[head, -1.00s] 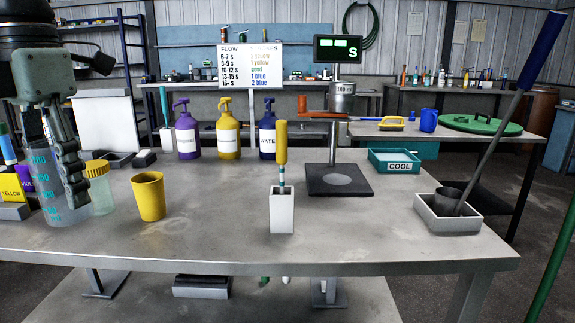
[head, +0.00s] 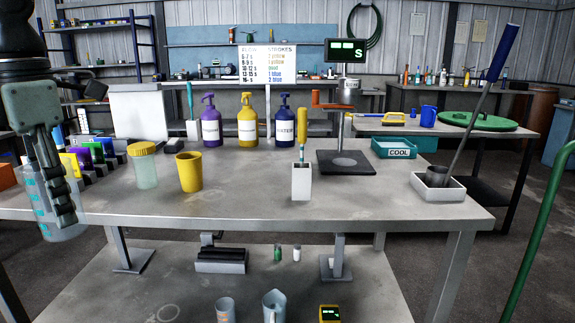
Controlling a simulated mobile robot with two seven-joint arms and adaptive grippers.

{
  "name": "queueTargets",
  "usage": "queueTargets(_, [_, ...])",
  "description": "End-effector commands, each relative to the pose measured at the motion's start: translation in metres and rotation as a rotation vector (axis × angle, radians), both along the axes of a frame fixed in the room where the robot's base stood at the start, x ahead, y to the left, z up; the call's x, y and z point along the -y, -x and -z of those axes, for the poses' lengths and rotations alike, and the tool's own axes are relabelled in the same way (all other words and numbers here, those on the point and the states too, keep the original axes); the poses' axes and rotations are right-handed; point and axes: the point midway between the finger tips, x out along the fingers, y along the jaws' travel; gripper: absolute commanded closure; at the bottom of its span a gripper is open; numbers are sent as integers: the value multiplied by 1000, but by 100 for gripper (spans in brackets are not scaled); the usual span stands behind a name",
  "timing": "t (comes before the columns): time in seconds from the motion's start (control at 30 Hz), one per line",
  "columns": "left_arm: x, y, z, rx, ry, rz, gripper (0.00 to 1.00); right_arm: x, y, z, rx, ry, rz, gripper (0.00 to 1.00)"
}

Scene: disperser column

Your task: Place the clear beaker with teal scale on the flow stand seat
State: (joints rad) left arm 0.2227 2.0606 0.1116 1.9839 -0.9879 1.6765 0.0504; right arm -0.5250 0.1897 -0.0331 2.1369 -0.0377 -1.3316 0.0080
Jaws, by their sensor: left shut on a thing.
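The clear beaker with teal scale (head: 40,218) is at the far left of the head view, in front of the table's left part. My left gripper (head: 64,205) is shut on it, with the fingers covering its right side. The beaker looks upright. The flow stand (head: 345,163) is at the back right of the table, with a dark square base and a pale round seat (head: 345,161) on it. The seat looks bare. A cup and an orange lever are higher on its post. My right gripper is not in view.
A yellow cup (head: 189,172) and a yellow-lidded jar (head: 144,168) stand right of the beaker. A white holder (head: 301,182) with a yellow-handled tool stands before the flow stand. Pump bottles (head: 247,121) line the back. A COOL tray (head: 394,148) and a grey tray (head: 437,187) lie right.

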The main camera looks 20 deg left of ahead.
Motion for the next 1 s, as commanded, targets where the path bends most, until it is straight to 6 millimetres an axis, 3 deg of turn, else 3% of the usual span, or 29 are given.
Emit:
queueTargets(0.2, [-20,-5,45,3,7,270,86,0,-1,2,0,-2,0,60])
queueTargets(0.4, [-23,-10,71,4,7,439,86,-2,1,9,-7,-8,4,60])
queueTargets(0.7, [-22,-15,92,3,5,573,86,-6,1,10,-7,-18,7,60])
queueTargets(1.0, [-24,-15,97,8,6,603,86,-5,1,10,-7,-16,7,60])
